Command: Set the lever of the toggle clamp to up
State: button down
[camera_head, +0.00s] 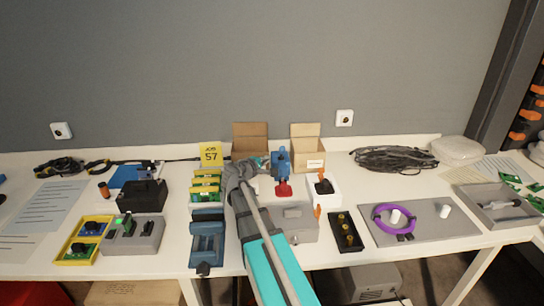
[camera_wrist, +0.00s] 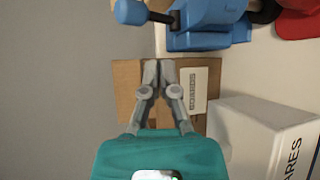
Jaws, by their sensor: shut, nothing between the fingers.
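A small black piece with an orange-red lever (camera_head: 323,182) stands at the white box right of centre in the head view; it looks most like the toggle clamp, though I cannot be sure. Its lever leans up and left. A grey unit (camera_head: 295,222) in front of it also has a short orange lever (camera_head: 317,211), standing roughly upright. My gripper (camera_head: 240,168) is left of both, apart from them. In the wrist view my gripper (camera_wrist: 158,65) has its fingers together and empty, in front of a cardboard box (camera_wrist: 127,80). Neither orange lever shows in that view.
A blue device (camera_head: 281,160) with a red base stands behind the grey unit; its blue knob (camera_wrist: 130,12) shows in the wrist view. A white lettered box (camera_wrist: 245,130) is at lower right there. A blue vise (camera_head: 207,240) stands left of my arm.

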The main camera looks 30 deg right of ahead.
aim_at(256, 181)
jog(key=shift+s+a+f+b, duration=0.3)
jog(key=shift+s+a+f, duration=0.1)
jog(key=shift+a, duration=0.5)
jog(key=shift+s+a+f+b, duration=0.3)
jog(key=shift+s+a+f, duration=0.1)
jog(key=shift+a, duration=0.55)
jog(key=shift+s+a+f+b, duration=0.3)
jog(key=shift+s+a, duration=0.1)
jog(key=shift+a, duration=0.5)
jog(key=shift+s+r, duration=0.1)
jog(key=s+r+n+y+p, duration=0.1)
jog(key=s+r+n+p, duration=0.2)
jog(key=n, duration=0.4)
jog(key=s+a+r+n+t+y+p, duration=0.1)
jog(key=s+r+n+p, duration=0.1)
jog(key=n+p, duration=0.4)
jog(key=shift+s+r+n+y, duration=0.4)
jog(key=shift+n, duration=0.6)
jog(key=shift+w+f, duration=0.1)
